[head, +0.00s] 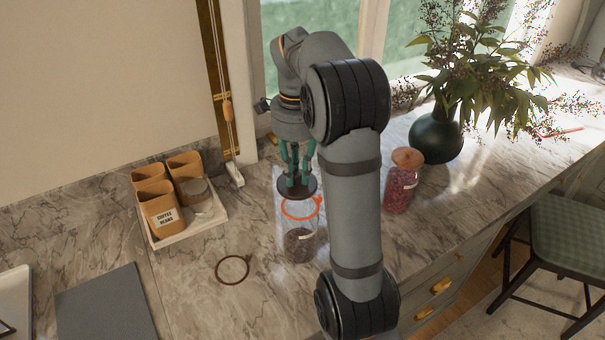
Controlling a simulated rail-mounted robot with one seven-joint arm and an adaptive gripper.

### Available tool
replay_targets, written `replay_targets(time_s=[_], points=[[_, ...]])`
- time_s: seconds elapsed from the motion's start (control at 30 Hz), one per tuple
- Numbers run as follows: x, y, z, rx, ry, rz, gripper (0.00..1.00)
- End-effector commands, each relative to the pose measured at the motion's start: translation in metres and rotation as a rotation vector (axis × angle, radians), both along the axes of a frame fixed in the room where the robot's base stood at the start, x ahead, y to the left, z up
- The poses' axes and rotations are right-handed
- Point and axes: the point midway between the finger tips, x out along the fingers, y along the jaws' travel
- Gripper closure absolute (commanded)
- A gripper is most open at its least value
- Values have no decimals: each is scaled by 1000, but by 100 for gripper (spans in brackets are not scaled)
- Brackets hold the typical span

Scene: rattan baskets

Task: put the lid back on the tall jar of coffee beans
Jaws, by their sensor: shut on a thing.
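A clear glass jar (301,243) with dark contents low inside and a pale label stands on the marble counter. An orange-red ring (286,214) sits around its top. My gripper (297,176), with teal fingers, is shut on a dark round lid (296,190). The lid is roughly level and appears just above the ring, over the jar's mouth. A small gap seems to show between lid and ring, but I cannot tell its exact height or alignment from this angle. The jar's right side is close to my arm in the picture.
A jar of red contents with a wooden lid (402,185) and a dark vase of foliage (436,137) stand right. A white tray (190,229) holds canisters, one labelled coffee beans (163,217). A brown ring (219,277) lies on the counter (195,300), left of the jar.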

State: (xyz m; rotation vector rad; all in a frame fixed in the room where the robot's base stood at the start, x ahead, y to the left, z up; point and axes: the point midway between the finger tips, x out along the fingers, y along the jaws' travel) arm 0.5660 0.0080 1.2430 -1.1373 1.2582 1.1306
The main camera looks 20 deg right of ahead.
Motion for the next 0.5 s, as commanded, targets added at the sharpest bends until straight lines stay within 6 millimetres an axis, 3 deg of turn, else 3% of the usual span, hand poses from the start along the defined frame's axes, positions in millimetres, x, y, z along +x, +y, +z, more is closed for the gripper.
replay_targets(time_s=[0.27,0.5], points=[[5,-3,-4,0,1,93,100],[5,-3,-21,0,1,91,100]])
